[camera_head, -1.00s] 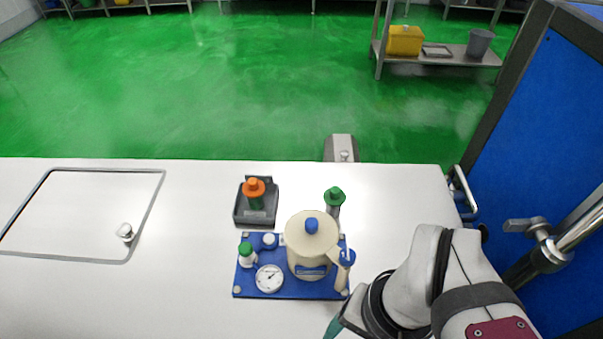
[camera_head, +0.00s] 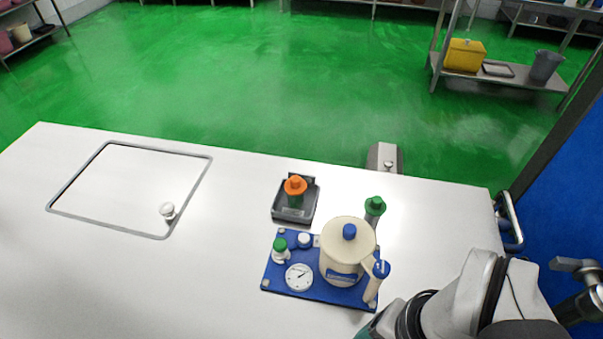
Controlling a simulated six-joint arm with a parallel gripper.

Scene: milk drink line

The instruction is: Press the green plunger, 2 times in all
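A green-topped plunger (camera_head: 375,206) on a grey body stands upright behind and right of the cream jug (camera_head: 345,262), which hides part of its lower end. A smaller bottle with a green cap (camera_head: 280,245) stands at the left of the blue board (camera_head: 325,291). My gripper is mostly below the bottom edge; only a teal part (camera_head: 371,328) at the end of my arm shows, front right of the board. Its fingertips are out of frame, and nothing touches the green plunger.
A dial gauge (camera_head: 299,277), a blue-and-white knob (camera_head: 304,240) and a blue-topped pump (camera_head: 376,281) crowd around the jug. An orange-topped item (camera_head: 295,188) stands in a grey tray (camera_head: 309,209). The white table is clear at left around a hatch (camera_head: 130,190).

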